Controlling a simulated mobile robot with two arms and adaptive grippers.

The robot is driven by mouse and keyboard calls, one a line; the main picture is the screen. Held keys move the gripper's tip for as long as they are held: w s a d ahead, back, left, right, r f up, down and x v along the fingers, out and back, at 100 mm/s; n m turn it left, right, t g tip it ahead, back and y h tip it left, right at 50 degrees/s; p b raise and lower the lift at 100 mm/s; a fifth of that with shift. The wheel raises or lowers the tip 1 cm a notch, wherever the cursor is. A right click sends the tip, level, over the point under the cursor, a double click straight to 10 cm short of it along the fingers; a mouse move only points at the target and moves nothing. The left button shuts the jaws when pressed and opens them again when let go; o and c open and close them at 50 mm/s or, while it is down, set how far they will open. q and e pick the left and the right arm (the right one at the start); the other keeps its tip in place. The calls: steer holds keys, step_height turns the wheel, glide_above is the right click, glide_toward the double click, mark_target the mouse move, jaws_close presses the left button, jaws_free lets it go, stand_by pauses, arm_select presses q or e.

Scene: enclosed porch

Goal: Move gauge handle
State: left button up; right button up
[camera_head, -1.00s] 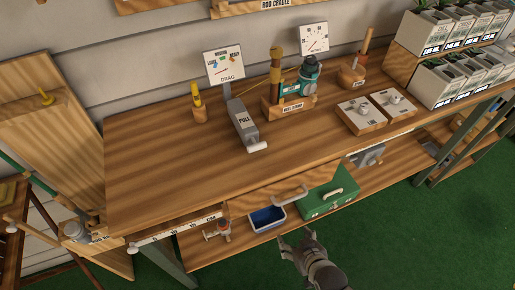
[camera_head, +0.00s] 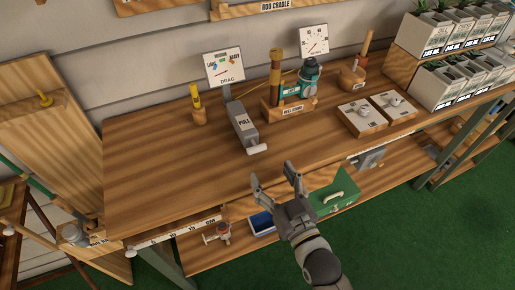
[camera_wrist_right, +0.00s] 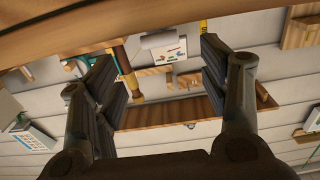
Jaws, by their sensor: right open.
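The drag gauge stands on the wooden bench. Its grey body (camera_head: 241,124) is labelled PULL, and its white cylindrical handle (camera_head: 257,149) sticks out toward the front edge. Its upright dial card (camera_head: 224,68) is labelled DRAG; the card also shows in the right wrist view (camera_wrist_right: 170,53). My right gripper (camera_head: 274,176) is open and empty, near the bench's front edge, in front of the handle and slightly to its right, apart from it. Its spread fingers (camera_wrist_right: 157,75) show in the wrist view with nothing held between them. My left gripper is not in view.
A reel stand (camera_head: 273,112) with an upright rod butt stands right of the gauge, and a yellow marker (camera_head: 195,97) to its left. Two small boxes (camera_head: 362,119) sit farther right. The bench's left part is clear.

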mark_target(258, 151)
steer(key=p+x, duration=0.1)
steer(key=x, duration=0.8)
steer(key=shift+w+a, duration=0.15)
steer(key=shift+w, duration=0.25)
steer(key=shift+c, duration=0.3)
steer(key=c, duration=1.4)
steer(key=shift+s+d+p, duration=0.2)
steer(key=shift+s+p, duration=0.3)
steer(key=shift+p, duration=0.1)
steer(key=p+v, duration=0.2)
steer(key=v, duration=0.2)
steer(key=shift+s+d, duration=0.1)
steer(key=shift+s, duration=0.1)
steer(key=shift+w+f, duration=0.1)
steer(key=shift+f, duration=0.05)
steer(key=o, duration=1.1)
steer(key=shift+c, duration=0.2)
steer(key=o, duration=0.4)
